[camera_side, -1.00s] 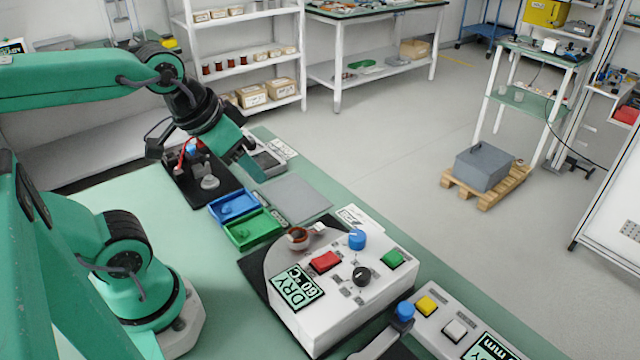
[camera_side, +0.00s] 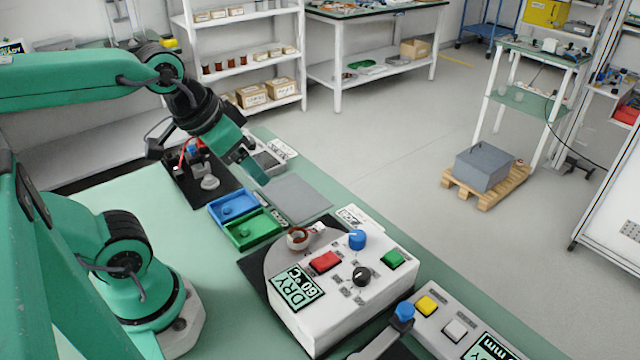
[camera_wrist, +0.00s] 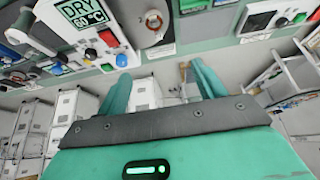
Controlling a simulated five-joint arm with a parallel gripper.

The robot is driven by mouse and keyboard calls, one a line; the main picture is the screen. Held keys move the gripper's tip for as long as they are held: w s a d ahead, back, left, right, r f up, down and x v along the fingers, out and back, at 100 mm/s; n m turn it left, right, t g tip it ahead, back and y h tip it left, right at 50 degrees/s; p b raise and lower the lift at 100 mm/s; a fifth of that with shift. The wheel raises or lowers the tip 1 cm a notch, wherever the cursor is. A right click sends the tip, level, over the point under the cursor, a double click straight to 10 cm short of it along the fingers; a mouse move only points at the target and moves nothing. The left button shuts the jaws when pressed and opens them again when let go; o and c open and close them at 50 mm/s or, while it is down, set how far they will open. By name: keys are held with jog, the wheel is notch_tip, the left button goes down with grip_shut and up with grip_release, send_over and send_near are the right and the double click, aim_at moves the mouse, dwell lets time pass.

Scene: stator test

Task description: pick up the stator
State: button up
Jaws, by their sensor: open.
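The stator (camera_side: 298,239), a small copper-coloured ring with a white piece beside it, sits on the round grey plate of the white "DRY 60 °C" unit (camera_side: 345,297). In the wrist view the stator (camera_wrist: 153,21) shows near the top, beyond the fingers. My gripper (camera_side: 260,177) is up and to the left of the stator in the side view, tilted down to the right and well apart from it. In the wrist view my gripper (camera_wrist: 160,85) has its two green fingers spread, with nothing between them.
A blue tray (camera_side: 232,207) and a green tray (camera_side: 253,230) lie beside a bare grey mat (camera_side: 295,198). A dark board with a rig (camera_side: 205,182) stands behind them. Knobs such as the blue one (camera_side: 357,239) rise from the unit. A second control box (camera_side: 455,325) is at front right.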

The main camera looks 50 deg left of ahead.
jog(key=shift+w, duration=0.1)
jog(key=n+g, duration=0.1)
jog(key=g, duration=0.4)
send_near(298, 232)
jog(key=d+r, duration=0.1)
jog(key=shift+d+f+n+g, duration=0.2)
jog(key=shift+f+n+g, duration=0.1)
jog(key=shift+f, duration=1.8)
jog(key=shift+f, duration=0.1)
jog(key=shift+s+f, duration=0.1)
jog(key=shift+f, duration=1.15)
jog(key=shift+s+f, duration=0.15)
jog(key=shift+f, duration=1.1)
jog(key=shift+c, duration=0.2)
jog(key=c, duration=1.1)
